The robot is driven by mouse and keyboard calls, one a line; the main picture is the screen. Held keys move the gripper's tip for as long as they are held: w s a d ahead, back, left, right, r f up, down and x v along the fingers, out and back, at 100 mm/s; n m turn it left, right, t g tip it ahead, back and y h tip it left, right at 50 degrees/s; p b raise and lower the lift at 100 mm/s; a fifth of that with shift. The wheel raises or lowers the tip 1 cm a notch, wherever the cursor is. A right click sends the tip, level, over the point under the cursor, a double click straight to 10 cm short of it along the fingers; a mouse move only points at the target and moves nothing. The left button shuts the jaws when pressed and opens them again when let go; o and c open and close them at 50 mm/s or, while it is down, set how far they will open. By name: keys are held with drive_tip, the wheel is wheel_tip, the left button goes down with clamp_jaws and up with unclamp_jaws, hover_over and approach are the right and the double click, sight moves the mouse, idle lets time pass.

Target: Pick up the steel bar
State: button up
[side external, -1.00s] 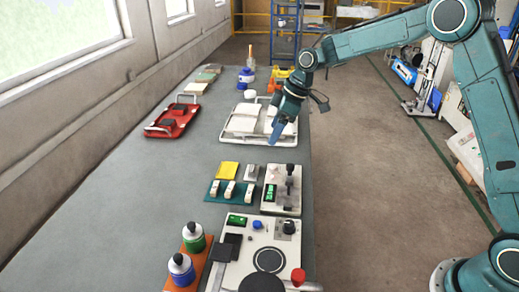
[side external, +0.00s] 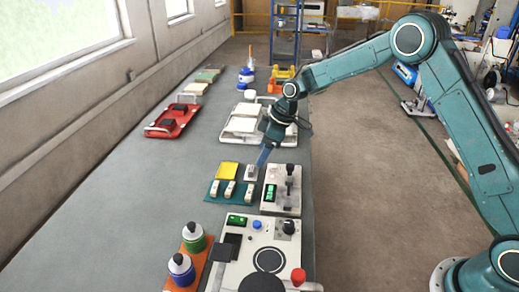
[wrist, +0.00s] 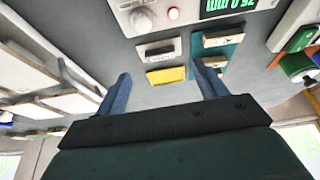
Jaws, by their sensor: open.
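A small grey bar, which looks like the steel bar (side external: 251,169), lies on a pale block just right of the yellow pad (side external: 227,171). In the wrist view the bar (wrist: 159,50) shows dark on its pale block, beyond the yellow pad (wrist: 166,76) and roughly between the lines of my fingers. My gripper (side external: 262,158) points down close to the bar, with its blue fingers above or beside it; the height gap is hard to tell. In the wrist view my gripper (wrist: 162,78) has its fingers wide apart with nothing held between them.
A teal tray (side external: 211,198) with several pale pieces lies in front of the bar. A tester with a green display (side external: 283,209) stands close on the right. A white tray (side external: 235,138) lies behind. A red tray (side external: 158,132) is at the left; bare table separates it from the pads.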

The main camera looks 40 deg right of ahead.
sight(252, 168)
drive_tip(key=shift+w+a+f, duration=0.1)
drive_tip(key=shift+f, duration=0.3)
drive_tip(key=shift+f, duration=0.15)
drive_tip(key=shift+x, duration=2.5)
drive_tip(key=shift+w+a, duration=0.1)
drive_tip(key=shift+a, duration=0.05)
drive_tip(key=shift+c, duration=0.4)
drive_tip(key=c, duration=1)
